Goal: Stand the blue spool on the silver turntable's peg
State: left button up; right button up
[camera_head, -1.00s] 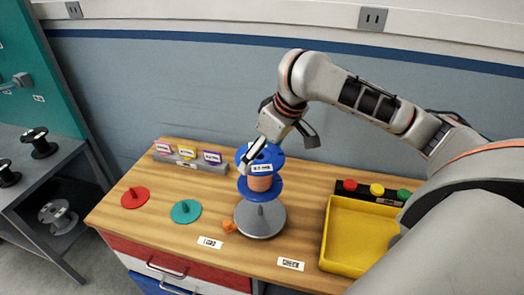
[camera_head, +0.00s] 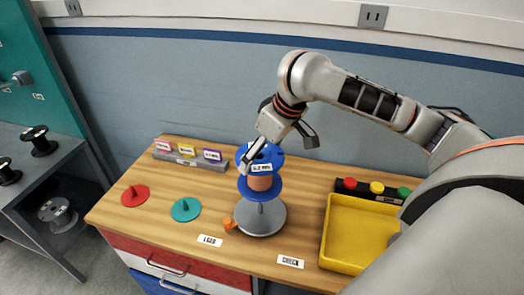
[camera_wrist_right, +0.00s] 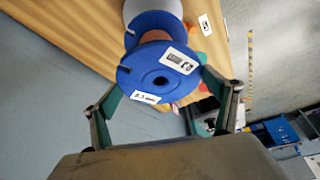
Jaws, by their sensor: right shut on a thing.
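The blue spool (camera_head: 259,188), with blue flanges and a copper-coloured winding, is upright above the silver turntable (camera_head: 261,222). The turntable's peg (camera_head: 262,208) shows below the lower flange, with a visible gap between flange and disc. I cannot tell whether the peg's tip is inside the spool's bore. My right gripper (camera_head: 254,158) is shut on the spool at its upper flange. In the right wrist view the spool's flange (camera_wrist_right: 150,88) with its centre hole sits between the two fingers (camera_wrist_right: 165,88). My left gripper is not in view.
A red disc (camera_head: 135,196) and a teal disc (camera_head: 186,209) with pegs lie left. An orange piece (camera_head: 229,223) is beside the turntable. A yellow tray (camera_head: 346,262) and a button box (camera_head: 374,190) are right. A labelled grey rack (camera_head: 190,160) stands at the back.

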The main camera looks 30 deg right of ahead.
jog(key=shift+f, duration=0.95)
jog(key=shift+f, duration=0.6)
dwell(0.4)
jog(key=shift+f, duration=1.05)
jog(key=shift+f, duration=0.2)
dwell(0.5)
jog(key=shift+f, duration=0.75)
jog(key=shift+f, duration=0.35)
jog(key=shift+f, duration=0.25)
jog(key=shift+f, duration=0.45)
jog(key=shift+f, duration=1.05)
